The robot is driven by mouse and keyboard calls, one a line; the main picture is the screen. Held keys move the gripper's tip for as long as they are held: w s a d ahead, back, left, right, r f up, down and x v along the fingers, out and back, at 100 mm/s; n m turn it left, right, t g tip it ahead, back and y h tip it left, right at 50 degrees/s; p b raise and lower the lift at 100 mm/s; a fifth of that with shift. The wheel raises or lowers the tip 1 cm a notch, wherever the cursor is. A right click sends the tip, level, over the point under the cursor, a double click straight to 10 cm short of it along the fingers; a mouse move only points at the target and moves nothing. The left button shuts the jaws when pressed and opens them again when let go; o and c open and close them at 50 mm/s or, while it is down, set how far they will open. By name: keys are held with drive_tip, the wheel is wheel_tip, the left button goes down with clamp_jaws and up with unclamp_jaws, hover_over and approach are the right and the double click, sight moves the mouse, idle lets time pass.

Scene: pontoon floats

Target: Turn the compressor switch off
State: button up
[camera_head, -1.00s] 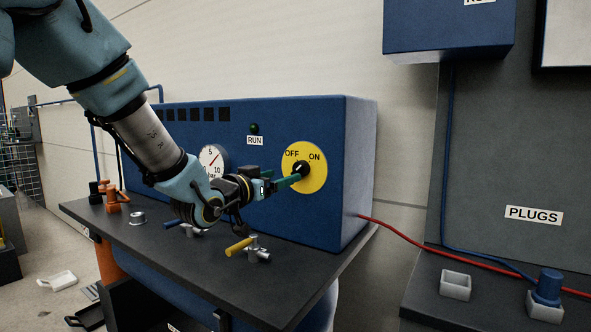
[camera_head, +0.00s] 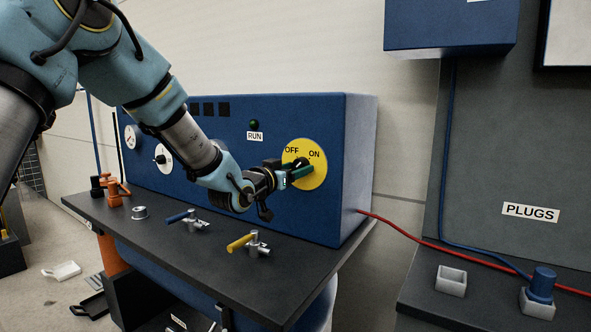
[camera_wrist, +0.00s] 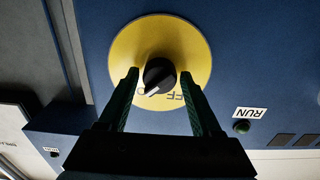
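The compressor switch is a black knob (camera_wrist: 159,76) on a round yellow plate (camera_head: 318,150) on the blue panel. OFF is at the upper left of the plate and ON at the upper right in the head view. The wrist view is roughly upside down; there the knob's white mark points lower left, towards the ON side. My gripper (camera_head: 304,168) is in front of the plate. Its two green fingers stand open on either side of the knob, with visible gaps in the wrist view. The fingers partly hide the knob in the head view and the lettering in the wrist view.
A dark green RUN lamp (camera_head: 255,125) is left of the plate. A red hose (camera_head: 407,229) runs right.

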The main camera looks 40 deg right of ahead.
clamp_jaws()
idle(0.3)
drive_tip(key=n+b, duration=0.2)
drive_tip(key=n, duration=0.6)
drive_tip(key=shift+n+b, duration=0.3)
drive_tip(key=shift+b, duration=0.1)
drive_tip(key=n, duration=0.4)
drive_tip(key=shift+r, duration=0.1)
drive_tip(key=n, duration=0.5)
drive_tip(key=shift+s, duration=0.1)
drive_tip(key=shift+n, duration=0.3)
